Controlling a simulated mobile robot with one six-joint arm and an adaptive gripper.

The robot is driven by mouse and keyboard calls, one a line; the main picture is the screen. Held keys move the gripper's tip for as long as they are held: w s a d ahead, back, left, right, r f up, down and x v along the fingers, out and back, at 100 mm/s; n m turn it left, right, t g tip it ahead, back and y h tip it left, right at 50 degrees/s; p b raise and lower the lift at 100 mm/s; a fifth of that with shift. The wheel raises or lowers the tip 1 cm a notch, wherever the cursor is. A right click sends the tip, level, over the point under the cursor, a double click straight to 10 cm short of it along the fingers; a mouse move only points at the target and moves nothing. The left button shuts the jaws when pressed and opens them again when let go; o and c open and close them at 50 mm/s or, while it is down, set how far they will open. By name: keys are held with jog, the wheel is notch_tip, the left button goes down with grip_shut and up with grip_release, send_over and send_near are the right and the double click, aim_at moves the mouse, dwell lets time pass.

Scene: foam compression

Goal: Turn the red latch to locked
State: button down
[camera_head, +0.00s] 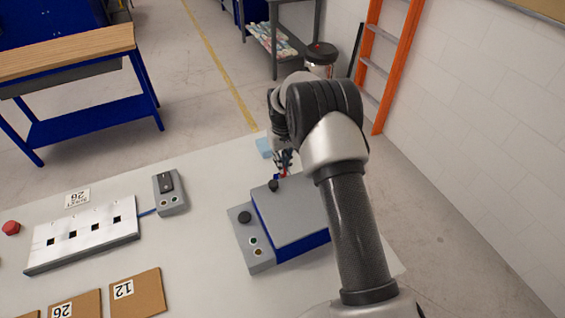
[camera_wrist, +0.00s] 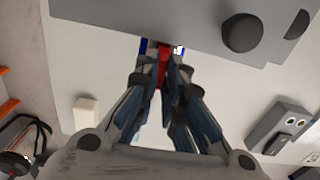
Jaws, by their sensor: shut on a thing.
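The red latch (camera_wrist: 162,70) shows in the wrist view between my fingertips, at the edge of the grey lid. My gripper (camera_wrist: 164,76) is shut on it. In the head view a small bit of the red latch (camera_head: 283,174) shows at the far edge of the blue box with the grey lid (camera_head: 293,212). My gripper (camera_head: 283,160) comes down there from beyond the box and is partly hidden by my arm. The fingers cover much of the latch, so I cannot tell its exact angle.
A dark knob (camera_head: 273,186) stands on the lid close to the latch. A grey panel with a knob and small lights (camera_head: 250,238) adjoins the box. A light blue block (camera_head: 264,148) lies behind. A switch box (camera_head: 170,192) and a white slotted fixture (camera_head: 84,235) stand to the left.

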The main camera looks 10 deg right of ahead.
jog(key=c, duration=1.7)
grip_release()
jog(key=shift+r, duration=0.15)
notch_tip(320, 180, up, 12)
